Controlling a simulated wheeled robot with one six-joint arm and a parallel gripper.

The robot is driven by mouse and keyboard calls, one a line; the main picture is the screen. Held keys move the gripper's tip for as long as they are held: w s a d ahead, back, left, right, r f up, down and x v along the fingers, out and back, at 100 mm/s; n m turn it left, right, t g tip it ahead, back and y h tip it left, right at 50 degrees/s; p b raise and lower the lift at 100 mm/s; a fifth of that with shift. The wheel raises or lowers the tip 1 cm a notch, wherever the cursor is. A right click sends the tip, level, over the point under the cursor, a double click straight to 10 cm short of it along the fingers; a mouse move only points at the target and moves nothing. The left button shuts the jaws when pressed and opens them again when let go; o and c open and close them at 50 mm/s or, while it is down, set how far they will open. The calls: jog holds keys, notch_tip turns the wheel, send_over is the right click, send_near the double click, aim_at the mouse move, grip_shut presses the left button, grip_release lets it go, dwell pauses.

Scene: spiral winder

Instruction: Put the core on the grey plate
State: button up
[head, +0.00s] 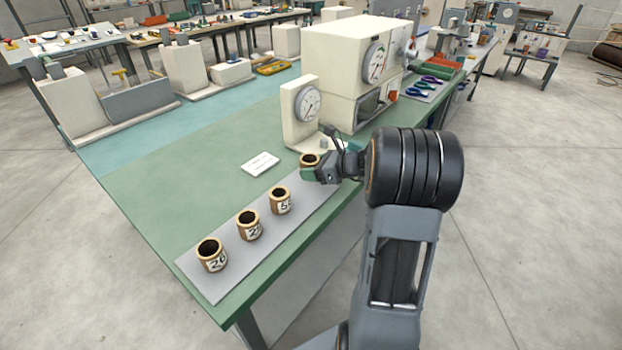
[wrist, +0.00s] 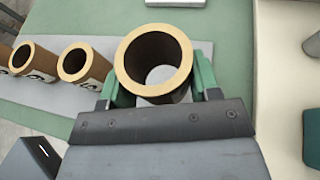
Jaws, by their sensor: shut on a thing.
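My gripper (head: 322,173) is shut on a brown core (head: 309,159), an upright hollow tube with a pale rim. In the wrist view the core (wrist: 150,48) sits between two green fingers. It is over the far end of the long grey plate (head: 265,246), and grey surface shows through its hole. I cannot tell whether its bottom touches the plate. The grey plate also shows in the wrist view (wrist: 50,97). Three other numbered cores stand upright in a row on it: a near one (head: 211,255), a middle one (head: 249,225) and one closer to my gripper (head: 280,200).
A cream dial stand (head: 301,115) rises just behind the held core. A larger cream machine (head: 350,60) with a dial stands beyond it. A white card (head: 260,163) lies on the green bench top (head: 160,200).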

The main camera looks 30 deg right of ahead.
aim_at(312, 185)
jog(key=shift+w+d+f, duration=0.15)
jog(key=shift+w+f, duration=0.4)
jog(key=shift+f, duration=1.65)
jog(key=shift+f+b, duration=0.15)
jog(key=shift+b, duration=0.15)
jog(key=o, duration=0.9)
